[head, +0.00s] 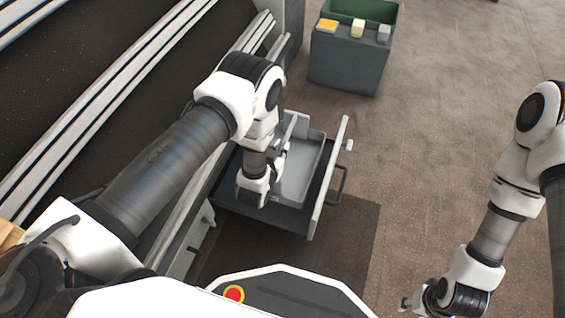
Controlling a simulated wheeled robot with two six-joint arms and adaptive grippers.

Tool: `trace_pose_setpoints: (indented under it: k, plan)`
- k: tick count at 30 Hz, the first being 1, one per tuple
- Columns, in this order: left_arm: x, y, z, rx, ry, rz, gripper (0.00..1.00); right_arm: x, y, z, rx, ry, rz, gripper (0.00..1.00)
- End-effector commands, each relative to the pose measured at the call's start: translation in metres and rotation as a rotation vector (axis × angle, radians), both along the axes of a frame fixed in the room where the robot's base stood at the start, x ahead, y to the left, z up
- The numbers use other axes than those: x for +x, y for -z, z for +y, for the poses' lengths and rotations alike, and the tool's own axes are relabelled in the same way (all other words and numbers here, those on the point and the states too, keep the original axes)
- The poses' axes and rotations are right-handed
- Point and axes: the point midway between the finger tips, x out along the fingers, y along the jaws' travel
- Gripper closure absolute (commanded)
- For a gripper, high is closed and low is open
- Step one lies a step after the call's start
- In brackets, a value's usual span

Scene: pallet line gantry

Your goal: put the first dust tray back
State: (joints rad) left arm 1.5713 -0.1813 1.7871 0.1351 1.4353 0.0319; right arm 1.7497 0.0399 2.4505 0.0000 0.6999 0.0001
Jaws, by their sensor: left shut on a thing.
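The grey dust tray (303,168) is in the open dark drawer (262,216), inside the drawer's pale front panel (329,180). I cannot tell whether it rests fully on the drawer floor. My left gripper (273,198) is low at the tray's near left side, shut on the tray. My wrist hides most of the fingers and the grip. My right gripper (408,303) is at the bottom edge, away from the drawer. Its jaws are too small and cut off to read.
A dark bin with a green inside (346,62) stands at the back, with a yellow block (327,26), a cream block (358,28) and a grey block (384,33) on its near ledge. The conveyor frame (100,95) runs along the left. The floor to the right is clear.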

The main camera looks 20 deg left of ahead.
Motion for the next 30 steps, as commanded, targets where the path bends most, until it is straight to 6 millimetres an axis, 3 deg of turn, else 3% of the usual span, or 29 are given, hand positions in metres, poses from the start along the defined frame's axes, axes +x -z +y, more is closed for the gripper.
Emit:
trace_pose_setpoints:
  k: [7, 19, 20, 21, 30]
  plan:
    - [0.000, 0.051, 0.000, 0.000, 0.000, -0.001, 1.00, 0.002, 0.033, -0.001, -0.001, 0.005, -0.004, 0.60]
    - [0.000, 0.057, 0.000, 0.000, 0.000, -0.001, 1.00, 0.002, 0.034, -0.001, -0.001, 0.007, -0.006, 0.60]
    - [0.000, 0.056, 0.000, 0.000, 0.000, 0.000, 0.75, 0.002, 0.033, -0.001, -0.001, 0.007, -0.006, 0.60]
    - [0.000, 0.056, 0.000, 0.000, 0.000, 0.000, 0.61, 0.002, 0.032, -0.001, -0.001, 0.007, -0.006, 0.60]
    - [0.000, 0.054, 0.000, 0.000, 0.000, 0.000, 0.61, 0.002, 0.032, -0.001, -0.001, 0.007, -0.005, 0.60]
